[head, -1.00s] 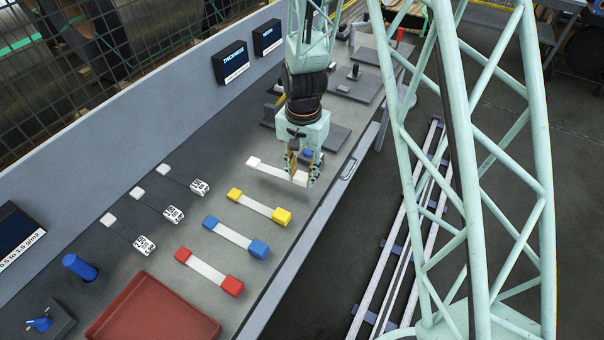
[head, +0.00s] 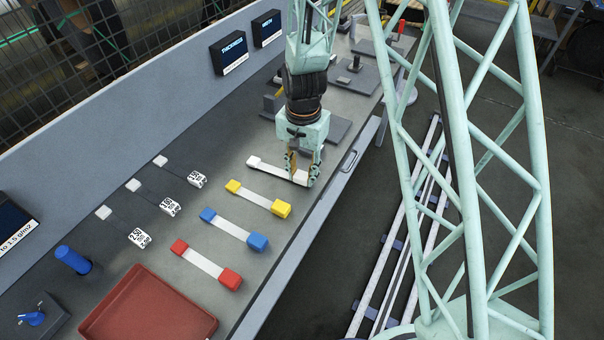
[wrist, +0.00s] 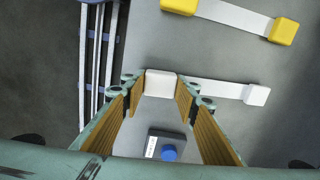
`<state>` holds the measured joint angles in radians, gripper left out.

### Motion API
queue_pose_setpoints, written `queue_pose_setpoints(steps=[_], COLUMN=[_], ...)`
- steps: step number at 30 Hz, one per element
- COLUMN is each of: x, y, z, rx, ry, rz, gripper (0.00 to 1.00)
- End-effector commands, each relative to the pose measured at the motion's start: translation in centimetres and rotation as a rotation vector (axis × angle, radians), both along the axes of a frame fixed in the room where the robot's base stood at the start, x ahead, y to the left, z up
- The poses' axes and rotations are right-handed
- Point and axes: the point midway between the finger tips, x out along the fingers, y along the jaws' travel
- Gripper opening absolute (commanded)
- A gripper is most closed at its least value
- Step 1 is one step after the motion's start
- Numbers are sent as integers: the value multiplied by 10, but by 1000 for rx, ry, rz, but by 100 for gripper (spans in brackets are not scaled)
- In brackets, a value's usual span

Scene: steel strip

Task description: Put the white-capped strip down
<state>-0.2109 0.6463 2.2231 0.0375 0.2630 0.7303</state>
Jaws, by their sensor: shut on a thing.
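The white-capped strip (head: 275,169) is a pale flat strip with a white block at each end. In the head view my gripper (head: 301,170) is at its right end. In the wrist view the near white cap (wrist: 160,84) sits between my two fingers, and the strip runs right to the far cap (wrist: 257,94). My gripper is shut on that near cap. A dark band shows along the strip's lower edge in the head view. The strip looks roughly level, close above the bench (head: 215,260); the exact gap cannot be told.
The yellow-capped strip (head: 258,198) lies nearest, then the blue-capped (head: 234,229) and red-capped (head: 205,263) strips, roughly parallel. Several tagged dark strips (head: 182,170) lie left. A red tray (head: 212,324) is at the front. A blue-knobbed block (wrist: 168,147) shows near my fingers.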

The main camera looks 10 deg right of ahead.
Motion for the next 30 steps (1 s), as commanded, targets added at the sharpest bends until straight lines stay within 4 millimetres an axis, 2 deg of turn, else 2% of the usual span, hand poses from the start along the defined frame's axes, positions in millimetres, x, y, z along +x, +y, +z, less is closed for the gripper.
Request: queue_pose_setpoints(steps=[24,25,30], x=[0,0,0], y=[0,0,0], z=[-6,-6,-6], rx=[0,0,0], ry=[0,0,0], rz=[0,0,0], gripper=[16,29,44])
